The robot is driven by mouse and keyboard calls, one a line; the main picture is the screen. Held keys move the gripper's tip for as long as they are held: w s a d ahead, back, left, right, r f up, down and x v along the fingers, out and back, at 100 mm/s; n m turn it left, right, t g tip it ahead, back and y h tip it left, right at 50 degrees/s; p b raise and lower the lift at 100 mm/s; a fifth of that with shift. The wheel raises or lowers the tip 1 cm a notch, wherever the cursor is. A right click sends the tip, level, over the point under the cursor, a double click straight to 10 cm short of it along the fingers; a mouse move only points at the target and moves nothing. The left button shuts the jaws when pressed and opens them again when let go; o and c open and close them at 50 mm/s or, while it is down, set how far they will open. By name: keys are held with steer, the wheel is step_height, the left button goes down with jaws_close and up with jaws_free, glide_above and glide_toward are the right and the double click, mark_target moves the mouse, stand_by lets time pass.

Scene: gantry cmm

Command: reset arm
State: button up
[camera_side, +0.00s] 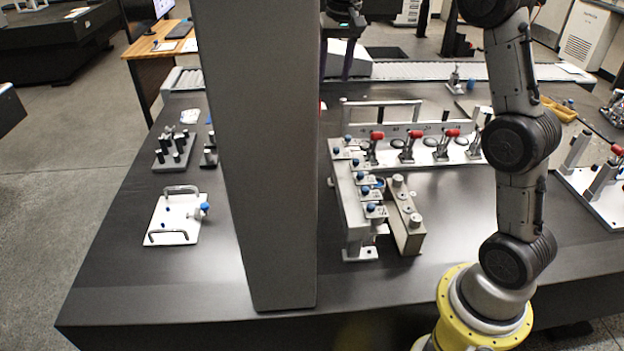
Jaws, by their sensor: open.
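My arm rises from its yellow base ring at the lower right and leaves the picture at the top. My gripper (336,76) appears as a dark shape at the top centre, just right of the grey column, pointing down. Its fingers look apart, with nothing seen between them. It hangs clear of the fixtures. The column hides part of that area.
A fixture with red-handled clamps (408,148) and blue knobs stands mid-table. A white plate with handles (176,220) lies left. The table's front left is clear.

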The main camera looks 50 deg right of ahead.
steer(key=s+a+r+n+t, duration=0.1)
steer(key=s+a+r+n, duration=0.15)
steer(key=s+a, duration=0.5)
steer(key=s+a+r+n+t, duration=0.15)
steer(key=s+a+r, duration=0.25)
steer(key=s, duration=0.6)
steer(key=s+a+f+n+t, duration=0.1)
steer(key=s+f+n, duration=0.3)
steer(key=s+f, duration=0.8)
steer(key=shift+s+a+y, duration=0.3)
steer(key=shift+s+a, duration=0.05)
steer(key=shift+a, duration=0.45)
